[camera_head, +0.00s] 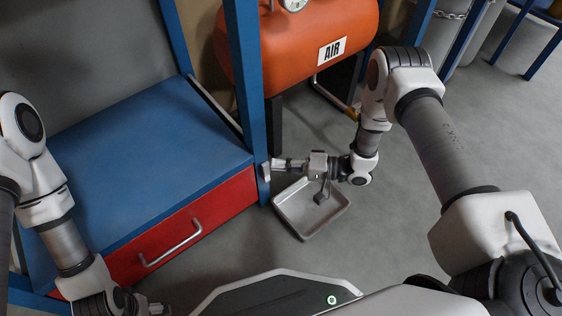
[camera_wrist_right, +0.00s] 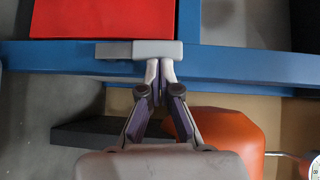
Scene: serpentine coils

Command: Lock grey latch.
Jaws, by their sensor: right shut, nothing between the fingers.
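The grey latch (camera_wrist_right: 153,49) is mounted on the blue post in the right wrist view. It has a light grey block and a darker grey bar (camera_wrist_right: 113,50) at its left end. The latch lies along the post, beside the red drawer front (camera_wrist_right: 104,18). My right gripper (camera_wrist_right: 159,65) is shut and empty, its fingertips at the latch's light block; I cannot tell whether they touch. In the head view my right gripper (camera_head: 277,164) is at the blue post by the drawer's right end. My left gripper (camera_head: 156,309) is partly visible at the bottom edge; its fingers are unclear.
The red drawer (camera_head: 150,262) with a metal handle (camera_head: 172,244) sits under the blue bench top (camera_head: 140,165). A grey tray (camera_head: 291,219) is on the floor below my right wrist. An orange air tank (camera_head: 290,48) stands behind the post (camera_head: 244,70). Open floor lies to the right.

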